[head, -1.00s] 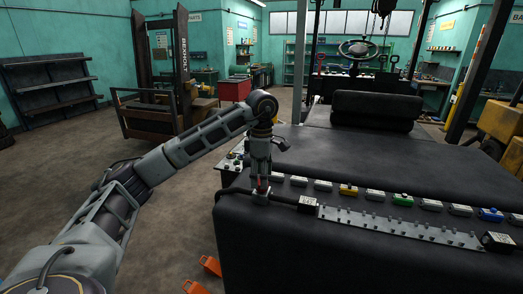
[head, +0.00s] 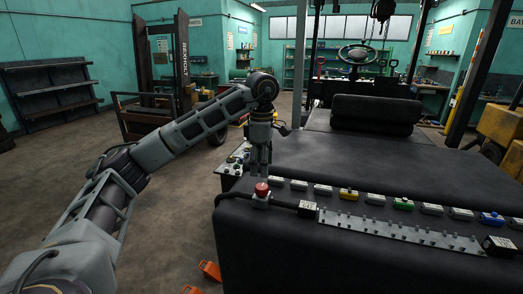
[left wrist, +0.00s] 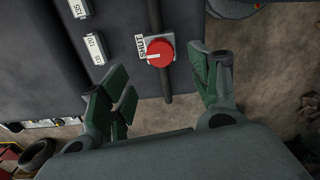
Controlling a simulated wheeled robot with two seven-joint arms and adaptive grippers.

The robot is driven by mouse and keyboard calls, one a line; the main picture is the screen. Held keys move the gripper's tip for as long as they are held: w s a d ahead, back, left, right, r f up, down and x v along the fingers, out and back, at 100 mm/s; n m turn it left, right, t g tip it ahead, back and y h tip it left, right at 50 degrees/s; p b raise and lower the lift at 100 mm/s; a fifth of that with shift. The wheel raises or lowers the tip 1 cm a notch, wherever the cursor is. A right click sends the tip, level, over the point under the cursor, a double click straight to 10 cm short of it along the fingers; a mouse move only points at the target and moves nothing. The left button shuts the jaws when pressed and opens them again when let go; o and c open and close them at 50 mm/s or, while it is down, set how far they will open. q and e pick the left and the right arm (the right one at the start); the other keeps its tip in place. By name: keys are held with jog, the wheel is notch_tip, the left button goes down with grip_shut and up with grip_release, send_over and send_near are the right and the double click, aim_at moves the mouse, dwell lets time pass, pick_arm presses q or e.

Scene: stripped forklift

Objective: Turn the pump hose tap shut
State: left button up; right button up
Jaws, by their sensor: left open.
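The pump hose tap is a round red knob (head: 262,188) on a small grey block at the near left corner of the dark bench-like body. In the left wrist view the red knob (left wrist: 158,52) bears a white line pointing left, towards a label reading SHUT (left wrist: 139,47). A dark hose (head: 284,203) runs from the block. My left gripper (head: 260,172) points down, just above and behind the knob, and does not touch it. In the left wrist view my left gripper (left wrist: 163,75) is open and empty, its fingers spread on either side. My right gripper is out of view.
A row of small coloured blocks (head: 348,194) and a grey studded rail (head: 395,232) lie to the right of the tap. A steering wheel (head: 358,53) stands at the back. Orange pieces (head: 210,271) are on the floor at the front. Open floor lies to the left.

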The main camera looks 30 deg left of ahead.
pick_arm(q)
jog(key=shift+r, duration=2.1)
jog(key=shift+r, duration=0.1)
